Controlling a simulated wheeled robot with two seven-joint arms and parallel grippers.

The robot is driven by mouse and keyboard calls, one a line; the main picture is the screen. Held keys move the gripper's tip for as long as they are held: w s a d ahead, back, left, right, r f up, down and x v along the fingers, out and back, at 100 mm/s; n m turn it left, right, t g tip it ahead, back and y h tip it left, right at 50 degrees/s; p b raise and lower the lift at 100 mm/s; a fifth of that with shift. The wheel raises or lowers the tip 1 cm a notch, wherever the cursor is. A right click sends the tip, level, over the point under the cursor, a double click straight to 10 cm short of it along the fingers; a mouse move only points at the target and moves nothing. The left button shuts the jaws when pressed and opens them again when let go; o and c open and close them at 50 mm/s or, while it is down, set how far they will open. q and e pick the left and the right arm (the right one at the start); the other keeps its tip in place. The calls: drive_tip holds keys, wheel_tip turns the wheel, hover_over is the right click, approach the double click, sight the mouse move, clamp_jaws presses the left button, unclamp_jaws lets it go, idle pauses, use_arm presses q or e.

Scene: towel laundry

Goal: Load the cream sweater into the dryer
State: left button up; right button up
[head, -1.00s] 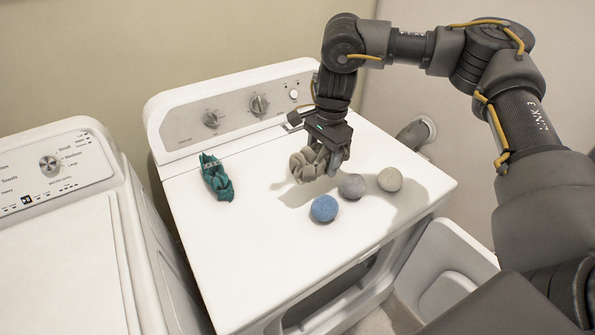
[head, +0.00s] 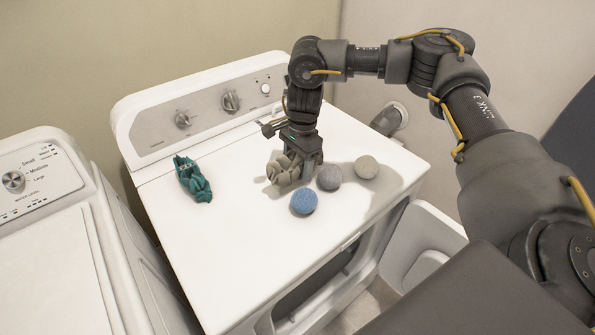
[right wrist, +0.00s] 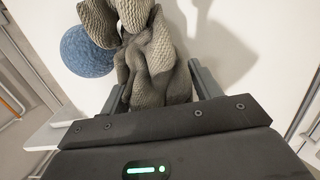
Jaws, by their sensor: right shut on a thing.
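The cream sweater (head: 281,171), a crumpled grey-beige knit bundle, is on or just above the white top of the dryer (head: 225,255). Contact with the top is hard to tell. My right gripper (head: 307,172) points down and is shut on the sweater. In the right wrist view, the sweater (right wrist: 150,60) bunches between the fingers (right wrist: 160,90) and spreads beyond them. The dryer's dark front opening (head: 318,288) shows below the top, with its white door (head: 425,250) swung open to the right. My left gripper is not in view.
A teal cloth (head: 192,180) lies at the left of the top. A washer (head: 50,250) stands left. The near left top is clear.

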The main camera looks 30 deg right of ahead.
wheel_tip(320, 180, down, 3)
drive_tip(key=shift+f+p, duration=0.1)
drive_tip(key=shift+p, duration=0.3)
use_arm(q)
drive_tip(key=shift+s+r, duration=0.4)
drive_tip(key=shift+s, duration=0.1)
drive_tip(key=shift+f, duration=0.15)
use_arm(e)
drive_tip(key=shift+f, duration=0.15)
drive_tip(key=o, duration=1.4)
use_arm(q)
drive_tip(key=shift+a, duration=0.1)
use_arm(e)
drive_tip(key=shift+r, duration=0.2)
drive_tip(key=r, duration=0.3)
drive_tip(key=d+r+b, duration=0.1)
drive_tip(key=r, duration=0.3)
drive_tip(key=r+b, duration=0.1)
drive_tip(key=r, duration=0.2)
drive_tip(key=shift+w+d+r, duration=0.1)
drive_tip(key=shift+d+r, duration=0.05)
drive_tip(key=shift+r, duration=0.15)
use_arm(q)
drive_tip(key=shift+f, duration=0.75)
use_arm(e)
drive_tip(key=shift+r, duration=0.65)
